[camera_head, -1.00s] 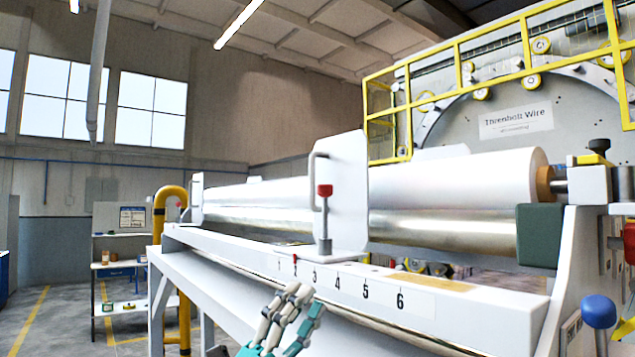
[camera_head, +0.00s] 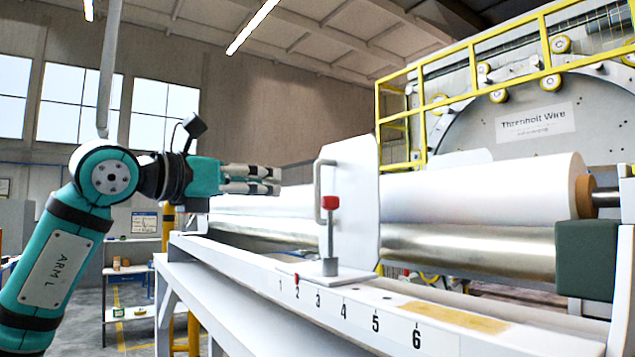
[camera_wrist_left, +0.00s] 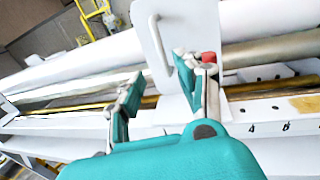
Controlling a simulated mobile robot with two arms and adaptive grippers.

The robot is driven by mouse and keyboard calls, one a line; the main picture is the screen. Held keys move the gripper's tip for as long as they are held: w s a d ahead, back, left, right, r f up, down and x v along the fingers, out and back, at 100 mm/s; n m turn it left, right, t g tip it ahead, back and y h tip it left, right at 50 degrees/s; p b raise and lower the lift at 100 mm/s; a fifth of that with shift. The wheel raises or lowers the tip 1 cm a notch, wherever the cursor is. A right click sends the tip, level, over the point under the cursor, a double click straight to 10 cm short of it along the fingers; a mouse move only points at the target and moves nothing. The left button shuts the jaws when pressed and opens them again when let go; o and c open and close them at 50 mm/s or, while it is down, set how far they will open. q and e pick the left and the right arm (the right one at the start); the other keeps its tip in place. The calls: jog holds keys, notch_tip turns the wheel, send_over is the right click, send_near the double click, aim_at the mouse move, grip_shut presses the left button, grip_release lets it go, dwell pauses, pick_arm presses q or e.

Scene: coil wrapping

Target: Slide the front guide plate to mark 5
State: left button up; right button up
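The front guide plate (camera_head: 355,190) is a white upright plate on the rail, with a grey bar handle (camera_head: 318,190) on its left side. A red-knobbed lever (camera_head: 330,225) stands at its foot. A small red pointer shows near mark 2; mark 5 (camera_head: 375,323) is further right on the rail. My left gripper (camera_head: 275,180) is left of the handle, fingers pointing right, apart from it in the head view. In the left wrist view its fingers (camera_wrist_left: 163,88) are spread with nothing between them; the plate (camera_wrist_left: 185,30) and red knob (camera_wrist_left: 208,58) show beyond. My right gripper is out of view.
A large white roll (camera_head: 480,195) and a metal roller (camera_head: 470,248) lie behind the plate. Yellow railings (camera_head: 440,95) rise behind. The rail top right of the plate is mostly clear.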

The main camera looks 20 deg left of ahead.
aim_at(315, 189)
pick_arm(q)
jog(key=p+x, duration=0.5)
jog(key=x, duration=0.8)
jog(key=shift+p, duration=0.3)
jog(key=shift+w+d, duration=0.1)
jog(key=shift+w, duration=0.25)
jog(key=shift+c, duration=0.2)
jog(key=c, duration=0.7)
jog(key=shift+w+f, duration=0.1)
